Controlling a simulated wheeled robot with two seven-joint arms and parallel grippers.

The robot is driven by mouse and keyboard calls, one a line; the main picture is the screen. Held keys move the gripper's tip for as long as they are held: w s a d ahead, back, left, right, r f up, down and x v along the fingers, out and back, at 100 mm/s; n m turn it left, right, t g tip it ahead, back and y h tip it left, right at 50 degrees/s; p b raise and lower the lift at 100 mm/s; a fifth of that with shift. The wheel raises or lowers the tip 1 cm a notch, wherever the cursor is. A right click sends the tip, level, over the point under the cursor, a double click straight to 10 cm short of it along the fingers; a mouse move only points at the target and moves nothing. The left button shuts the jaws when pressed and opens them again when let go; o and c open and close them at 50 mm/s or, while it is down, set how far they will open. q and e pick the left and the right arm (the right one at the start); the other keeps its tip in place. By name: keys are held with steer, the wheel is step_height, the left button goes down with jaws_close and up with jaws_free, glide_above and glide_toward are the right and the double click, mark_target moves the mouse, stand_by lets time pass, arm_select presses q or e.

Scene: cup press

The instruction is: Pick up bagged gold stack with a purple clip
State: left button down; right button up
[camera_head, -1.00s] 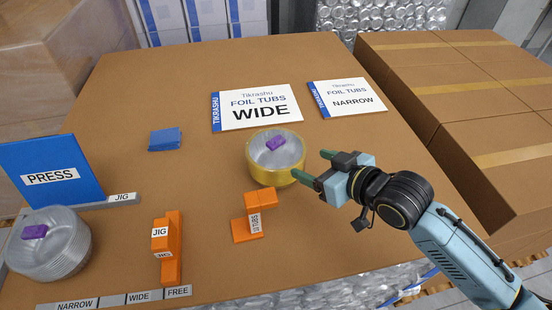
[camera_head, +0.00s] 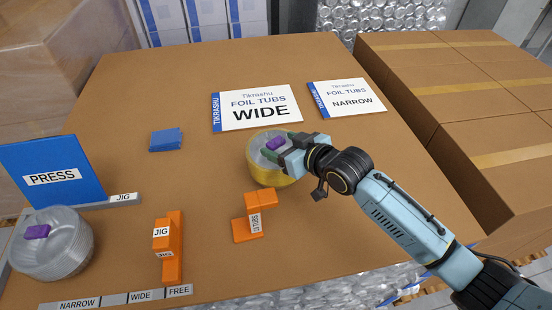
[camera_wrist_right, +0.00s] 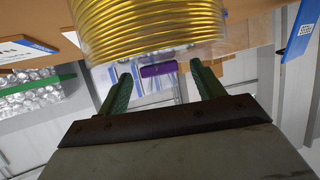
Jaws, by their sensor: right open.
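The bagged gold stack (camera_head: 262,174) stands on the brown table, with a clear bag on top and a purple clip (camera_head: 276,143) at the top. My right gripper (camera_head: 274,146) is at the top of the stack, its green fingers on either side of the clip. In the right wrist view, the gold rings of the stack (camera_wrist_right: 150,25) fill the top, and the purple clip (camera_wrist_right: 158,70) lies between the open fingertips (camera_wrist_right: 159,70). I cannot tell whether the fingers touch it. My left gripper is not in view.
A bagged silver stack (camera_head: 52,250) with its own purple clip stands at the front left by the blue PRESS panel (camera_head: 52,175). Orange jig blocks (camera_head: 167,250) and (camera_head: 255,220) stand nearby. WIDE (camera_head: 257,108) and NARROW (camera_head: 346,98) signs lie behind. The table's right part is clear.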

steer(key=shift+x, duration=1.45)
steer(key=c, duration=1.4)
